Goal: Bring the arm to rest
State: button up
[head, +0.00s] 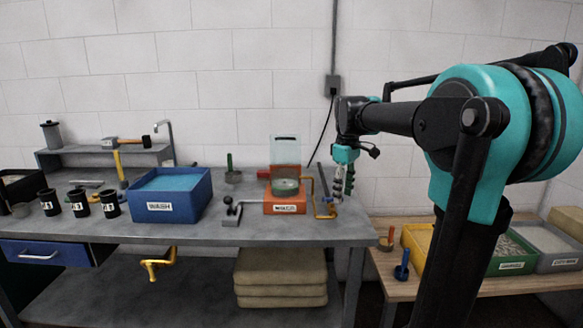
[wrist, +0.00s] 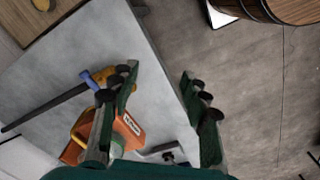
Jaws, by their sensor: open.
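My arm is raised at the right of the head view, with teal and black links. My gripper (head: 343,186) hangs pointing down near the right end of the grey workbench (head: 340,231), just right of the orange machine (head: 285,207). In the wrist view my gripper (wrist: 158,78) has its two dark green fingers spread apart. Nothing is between them. The bench edge runs below the fingers, and the orange machine (wrist: 126,128) lies partly behind the left finger. I cannot tell the exact height above the bench.
A blue WASH bin (head: 170,212) and several black cups (head: 80,203) stand at the left of the bench. A lower wooden table (head: 462,287) at the right bears a yellow, a green (head: 513,267) and a grey bin. A wooden barrel (wrist: 290,8) stands on the floor.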

jog(key=s+d+f+m+t, duration=0.1)
jog(key=s+f+m, duration=0.4)
jog(key=s+f, duration=0.5)
jog(key=s+d+f+m+t, duration=0.2)
jog(key=s+f+m, duration=0.3)
jog(key=s+f, duration=0.6)
notch_tip(320, 180, down, 4)
jog(key=shift+s+d+f+t, duration=0.15)
jog(key=shift+s+t, duration=0.1)
jog(key=shift+t, duration=0.15)
